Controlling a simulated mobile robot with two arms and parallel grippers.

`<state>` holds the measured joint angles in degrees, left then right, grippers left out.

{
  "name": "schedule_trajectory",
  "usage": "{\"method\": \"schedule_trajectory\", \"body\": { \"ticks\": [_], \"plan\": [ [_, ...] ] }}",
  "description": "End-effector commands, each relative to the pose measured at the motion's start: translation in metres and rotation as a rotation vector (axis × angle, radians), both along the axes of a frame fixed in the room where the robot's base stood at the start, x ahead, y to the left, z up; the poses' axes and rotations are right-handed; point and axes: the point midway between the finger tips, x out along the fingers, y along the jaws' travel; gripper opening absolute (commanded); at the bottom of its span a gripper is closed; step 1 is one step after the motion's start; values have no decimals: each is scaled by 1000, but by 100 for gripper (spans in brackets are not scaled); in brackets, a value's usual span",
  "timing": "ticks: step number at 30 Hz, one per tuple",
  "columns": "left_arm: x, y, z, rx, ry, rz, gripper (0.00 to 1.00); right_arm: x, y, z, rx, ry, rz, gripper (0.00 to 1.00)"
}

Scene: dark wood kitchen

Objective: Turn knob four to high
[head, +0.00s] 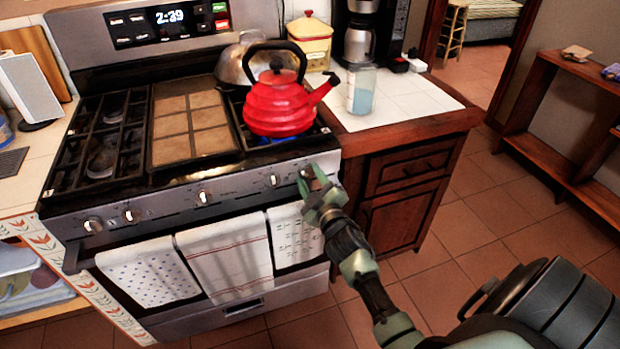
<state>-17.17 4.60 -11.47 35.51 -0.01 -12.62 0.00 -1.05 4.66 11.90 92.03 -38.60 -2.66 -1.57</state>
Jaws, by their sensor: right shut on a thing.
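The stove's front panel carries a row of several knobs. The far-left knob (93,225) and the one beside it (131,215) sit close together. A middle knob (203,197) and another knob (273,180) stand further right. The rightmost knob (305,172) is at the panel's right end, partly hidden by my right gripper (314,180). My right gripper is shut on this rightmost knob. Knob numbers and settings are too small to read. Blue flame (270,139) shows under the red kettle (280,103). My left gripper is out of view.
Towels (225,255) hang from the oven handle below the knobs. A silver pot (236,62) stands behind the kettle. A glass jar (361,90) and a coffee maker (360,35) stand on the right counter (400,100).

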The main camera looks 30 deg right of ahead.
Motion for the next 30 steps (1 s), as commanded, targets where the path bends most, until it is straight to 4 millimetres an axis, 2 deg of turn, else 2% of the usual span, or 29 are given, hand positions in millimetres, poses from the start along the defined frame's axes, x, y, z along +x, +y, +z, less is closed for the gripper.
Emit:
{"method": "schedule_trajectory", "body": {
  "ticks": [10, 11, 12, 23, 26, 30],
  "plan": [
    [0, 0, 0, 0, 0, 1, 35, 0, 1, -1, -2, 1, 1, 2],
    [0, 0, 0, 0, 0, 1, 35, 0, 1, -1, -2, 2, 1, 51],
    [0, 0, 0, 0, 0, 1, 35, 0, 0, -1, -2, 1, 1, 62],
    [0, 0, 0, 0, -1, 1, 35, -2, 1, -1, -1, 2, 0, 64],
    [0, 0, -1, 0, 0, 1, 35, -12, 3, -2, -1, 3, 1, 64],
    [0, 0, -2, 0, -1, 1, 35, -36, 9, -2, -2, 3, 0, 64]
  ]
}}
